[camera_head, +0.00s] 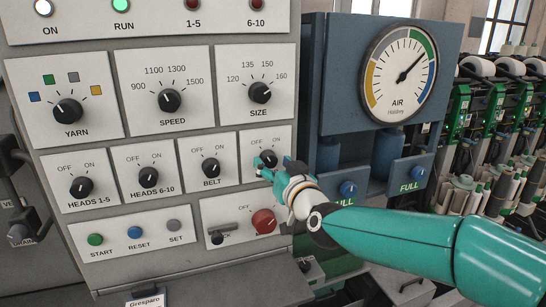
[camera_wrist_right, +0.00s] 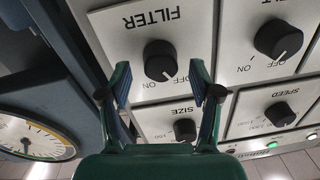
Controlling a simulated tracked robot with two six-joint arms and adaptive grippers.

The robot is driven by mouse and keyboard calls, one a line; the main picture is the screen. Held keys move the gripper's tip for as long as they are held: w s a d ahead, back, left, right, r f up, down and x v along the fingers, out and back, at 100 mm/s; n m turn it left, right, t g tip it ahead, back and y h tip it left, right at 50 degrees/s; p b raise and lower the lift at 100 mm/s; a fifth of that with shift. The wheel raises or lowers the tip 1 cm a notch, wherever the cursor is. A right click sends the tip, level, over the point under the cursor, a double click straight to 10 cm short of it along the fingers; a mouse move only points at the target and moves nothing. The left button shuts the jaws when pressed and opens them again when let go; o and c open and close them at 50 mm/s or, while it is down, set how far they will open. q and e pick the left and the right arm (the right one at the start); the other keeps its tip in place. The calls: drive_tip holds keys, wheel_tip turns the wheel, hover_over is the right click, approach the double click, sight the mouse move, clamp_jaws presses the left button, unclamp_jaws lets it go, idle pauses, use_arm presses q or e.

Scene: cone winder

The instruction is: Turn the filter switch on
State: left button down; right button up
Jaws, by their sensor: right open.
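The filter switch is a black round knob (camera_wrist_right: 160,61) on a pale panel, labelled FILTER, with OFF and ON marks. The wrist view shows it upside down, and its white pointer line is towards OFF. In the head view the filter knob (camera_head: 268,158) is at the right end of the lower knob row, its label hidden by my right gripper (camera_head: 266,167). In the wrist view my right gripper (camera_wrist_right: 160,84) is open, with a teal finger to each side of the knob and gaps between. I cannot tell whether the fingertips reach the knob's depth. My left gripper is not in view.
The belt knob (camera_head: 211,168) is left of the filter knob and the size knob (camera_head: 260,93) above it. A red knob (camera_head: 263,221) is below. A blue box with the air gauge (camera_head: 400,74) stands to the right, beside my right arm.

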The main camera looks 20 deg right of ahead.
drive_tip(key=shift+w, duration=0.9)
